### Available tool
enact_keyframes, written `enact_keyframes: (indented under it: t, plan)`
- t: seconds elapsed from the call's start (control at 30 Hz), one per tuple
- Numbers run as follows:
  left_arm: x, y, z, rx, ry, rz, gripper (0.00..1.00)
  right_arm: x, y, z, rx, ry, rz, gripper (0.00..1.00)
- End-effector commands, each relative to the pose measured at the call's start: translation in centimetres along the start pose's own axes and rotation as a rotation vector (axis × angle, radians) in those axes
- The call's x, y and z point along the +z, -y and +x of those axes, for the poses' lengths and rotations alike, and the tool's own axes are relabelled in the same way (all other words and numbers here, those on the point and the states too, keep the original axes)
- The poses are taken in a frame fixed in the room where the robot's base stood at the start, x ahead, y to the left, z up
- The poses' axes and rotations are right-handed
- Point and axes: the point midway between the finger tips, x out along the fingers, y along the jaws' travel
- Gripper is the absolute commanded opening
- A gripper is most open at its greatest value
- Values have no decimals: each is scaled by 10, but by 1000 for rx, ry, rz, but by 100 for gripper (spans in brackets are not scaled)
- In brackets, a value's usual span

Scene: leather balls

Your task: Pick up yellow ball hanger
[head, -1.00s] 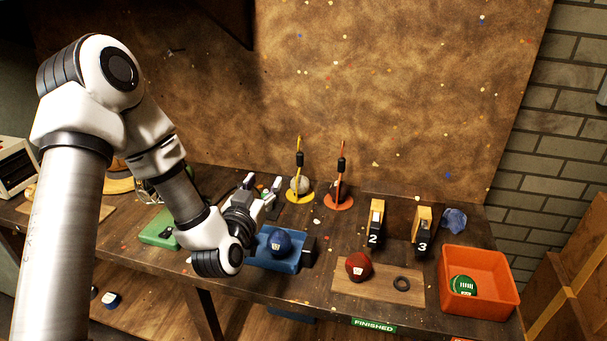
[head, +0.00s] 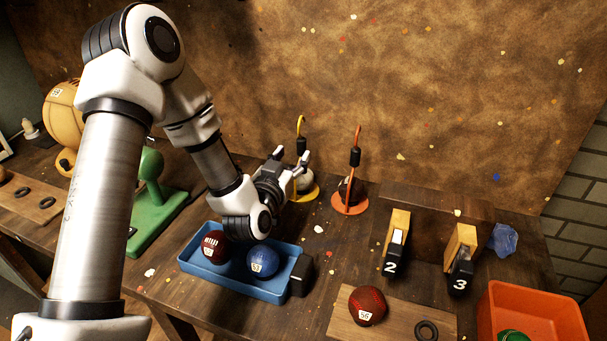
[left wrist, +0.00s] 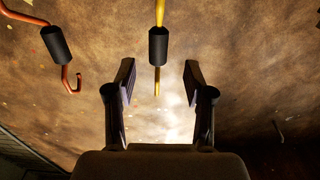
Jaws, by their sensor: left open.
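The yellow ball hanger (head: 301,148) stands upright at the back of the workbench, with a round yellow base, a black grip and a hooked top. A pale ball (head: 304,181) sits at its base, partly hidden by my gripper. My left gripper (head: 291,156) is open and empty, in front of and beside the hanger's stem. In the left wrist view the yellow hanger's black grip (left wrist: 158,46) lies between the lines of the two open fingers (left wrist: 158,80), beyond their tips. My right gripper is not in view.
An orange hanger (head: 355,160) stands just right of the yellow one and shows in the left wrist view (left wrist: 56,45). A blue tray (head: 234,284) with a red and a blue ball lies below my arm. Numbered blocks (head: 397,235) and an orange crate (head: 540,305) are at right.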

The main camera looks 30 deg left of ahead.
Motion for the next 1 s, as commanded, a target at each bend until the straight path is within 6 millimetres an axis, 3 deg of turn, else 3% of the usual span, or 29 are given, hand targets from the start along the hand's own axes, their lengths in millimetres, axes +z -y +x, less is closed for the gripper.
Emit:
enact_keyframes:
  t: [0.3,0.57,0.7,0.73,1.0]
  plan:
    - [-6,-3,51,1,-1,1,53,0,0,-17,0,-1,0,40]
    - [-4,-2,58,0,1,-1,53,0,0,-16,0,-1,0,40]
    - [-4,-2,58,0,0,-1,7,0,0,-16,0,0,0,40]
    - [-4,-2,58,0,0,-1,0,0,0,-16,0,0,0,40]
    - [-4,-2,58,0,-1,-1,0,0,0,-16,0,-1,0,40]
